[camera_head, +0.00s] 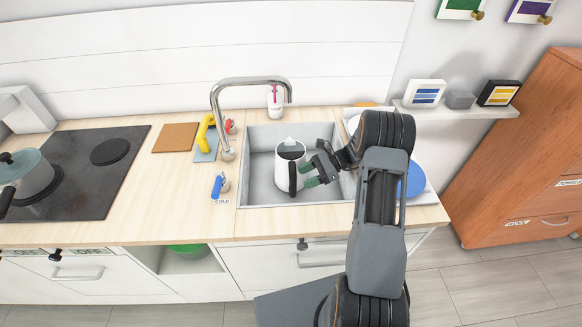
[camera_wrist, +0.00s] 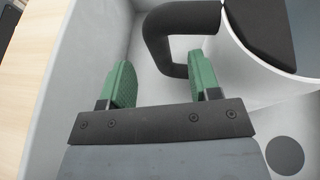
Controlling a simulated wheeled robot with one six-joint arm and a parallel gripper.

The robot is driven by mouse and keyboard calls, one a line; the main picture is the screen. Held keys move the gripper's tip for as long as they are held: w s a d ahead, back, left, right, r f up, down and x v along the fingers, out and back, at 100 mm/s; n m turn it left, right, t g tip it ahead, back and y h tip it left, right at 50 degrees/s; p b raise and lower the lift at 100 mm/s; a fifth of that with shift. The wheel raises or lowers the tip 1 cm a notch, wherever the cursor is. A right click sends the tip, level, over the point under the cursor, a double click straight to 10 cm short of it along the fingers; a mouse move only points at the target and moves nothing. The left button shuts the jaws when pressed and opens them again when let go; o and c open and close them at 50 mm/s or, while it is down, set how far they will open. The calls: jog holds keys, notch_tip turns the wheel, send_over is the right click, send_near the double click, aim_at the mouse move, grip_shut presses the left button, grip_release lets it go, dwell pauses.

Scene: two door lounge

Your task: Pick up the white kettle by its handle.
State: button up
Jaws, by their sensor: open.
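The white kettle (camera_head: 283,172) stands in the sink, with a dark top and a black handle (camera_head: 292,180) facing the front. In the wrist view, the kettle's white body (camera_wrist: 240,72) is at the upper right and its black handle (camera_wrist: 152,38) loops out to the left. My gripper (camera_head: 309,176) is inside the sink, just right of the kettle. Its green fingers (camera_wrist: 158,75) are apart with nothing held between them. The handle's outer bar appears between the two fingers, beyond their tips. The right fingertip overlaps the handle's lower end in the picture; I cannot tell whether they touch.
The sink (camera_head: 258,193) walls surround the kettle and gripper closely. The curved faucet (camera_head: 228,110) rises at the sink's back left. A soap bottle (camera_head: 275,102) stands behind. A blue plate (camera_head: 414,180) is right of the sink. The counter left of the sink holds boards and a yellow item (camera_head: 204,130).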

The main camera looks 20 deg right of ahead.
aim_at(293, 182)
jog(key=shift+p+x, duration=0.9)
jog(key=shift+x, duration=1.95)
jog(key=shift+s, duration=0.1)
jog(key=c, duration=0.9)
jog(key=shift+c, duration=0.5)
jog(key=shift+r, duration=0.2)
